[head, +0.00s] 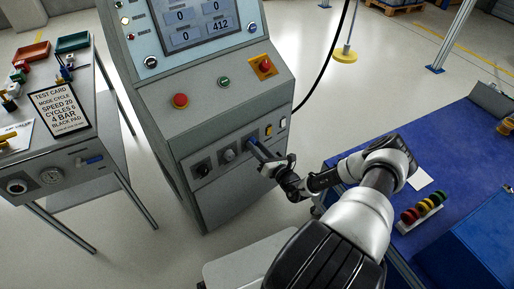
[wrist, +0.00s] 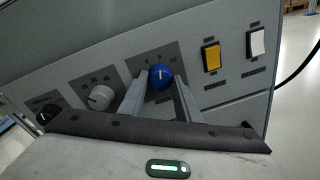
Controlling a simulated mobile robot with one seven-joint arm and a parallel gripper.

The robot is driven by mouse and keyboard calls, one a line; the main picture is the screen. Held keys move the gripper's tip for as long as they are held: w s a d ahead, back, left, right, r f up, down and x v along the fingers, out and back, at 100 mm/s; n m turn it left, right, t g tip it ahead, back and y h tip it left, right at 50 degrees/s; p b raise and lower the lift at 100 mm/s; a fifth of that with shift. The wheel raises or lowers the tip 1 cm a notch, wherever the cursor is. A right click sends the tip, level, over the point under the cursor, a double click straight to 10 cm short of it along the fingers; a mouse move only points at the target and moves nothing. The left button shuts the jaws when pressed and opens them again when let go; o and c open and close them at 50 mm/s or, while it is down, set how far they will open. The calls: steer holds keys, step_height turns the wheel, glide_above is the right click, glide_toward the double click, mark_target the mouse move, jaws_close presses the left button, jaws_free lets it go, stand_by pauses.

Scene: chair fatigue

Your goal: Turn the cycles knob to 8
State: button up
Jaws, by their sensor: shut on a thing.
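The blue knob (wrist: 161,77) is on the control panel, with number marks around it that are too small to read surely. Its white pointer line stands about upright in the wrist view. My gripper (wrist: 160,90) is shut on the blue knob, one finger on each side. In the head view my gripper (head: 258,147) reaches the lower front of the grey machine (head: 235,105), where my fingers mostly hide the knob. The printed name over the knob is not legible.
Left of the blue knob are a grey knob (wrist: 101,97) and a black knob (wrist: 46,115); right are a yellow switch (wrist: 211,56) and a white switch (wrist: 257,42). Red buttons (head: 180,100) sit above. A test card (head: 59,109) reads "CYCLES 6". A blue bench (head: 450,150) stands right.

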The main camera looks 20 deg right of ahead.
steer(key=shift+m, duration=0.4)
steer(key=o, duration=1.1)
steer(key=shift+c, duration=0.2)
steer(key=s+d+r+p, duration=0.1)
steer(key=s+d+p, duration=0.1)
steer(key=s, duration=1.5)
steer(key=shift+d, duration=0.55)
